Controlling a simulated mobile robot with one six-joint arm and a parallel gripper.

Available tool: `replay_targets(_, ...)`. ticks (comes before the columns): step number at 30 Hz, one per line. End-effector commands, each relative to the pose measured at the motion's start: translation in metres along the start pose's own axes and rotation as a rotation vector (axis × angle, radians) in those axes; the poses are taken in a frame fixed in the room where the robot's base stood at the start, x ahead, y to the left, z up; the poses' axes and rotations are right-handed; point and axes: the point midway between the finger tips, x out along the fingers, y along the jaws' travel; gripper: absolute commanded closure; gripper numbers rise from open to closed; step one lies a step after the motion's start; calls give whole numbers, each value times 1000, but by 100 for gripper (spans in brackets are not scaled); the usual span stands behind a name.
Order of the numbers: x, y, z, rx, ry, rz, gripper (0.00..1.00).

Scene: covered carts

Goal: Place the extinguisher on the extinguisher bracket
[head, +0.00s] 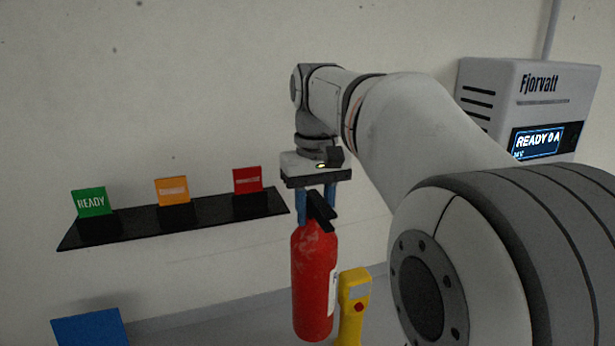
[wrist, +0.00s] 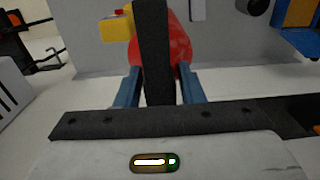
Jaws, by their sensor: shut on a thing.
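The red extinguisher (head: 313,285) hangs upright below my gripper (head: 316,207) in the head view. The gripper's blue fingers are shut on the extinguisher's black handle at its top. In the wrist view, my gripper (wrist: 158,85) has one blue finger on each side of the black handle, with the red extinguisher body (wrist: 180,45) behind it. The foot of the extinguisher is near the lower frame edge, and I cannot tell whether it touches anything. I cannot make out the extinguisher bracket in either view.
A yellow device (head: 352,300) with a red button stands close right of the extinguisher. A black wall shelf (head: 135,229) with green, orange and red signs is at left. A blue panel (head: 90,328) is at lower left. A white Fjorvatt box (head: 530,100) hangs at upper right.

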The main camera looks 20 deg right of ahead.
Motion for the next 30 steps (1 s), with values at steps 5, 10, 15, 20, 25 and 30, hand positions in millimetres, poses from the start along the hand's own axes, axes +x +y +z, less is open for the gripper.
replay_targets(5, 36, 0, 0, 0, 0, 0, 100)
replay_targets(10, 59, 1, 0, 1, 2, 0, 100)
replay_targets(15, 69, 1, 0, 1, 4, 0, 100)
replay_targets(20, 85, 1, 0, 1, 2, 0, 100)
replay_targets(25, 102, 1, -1, 2, 3, 0, 100)
replay_targets(30, 105, 2, -1, 2, 5, 1, 100)
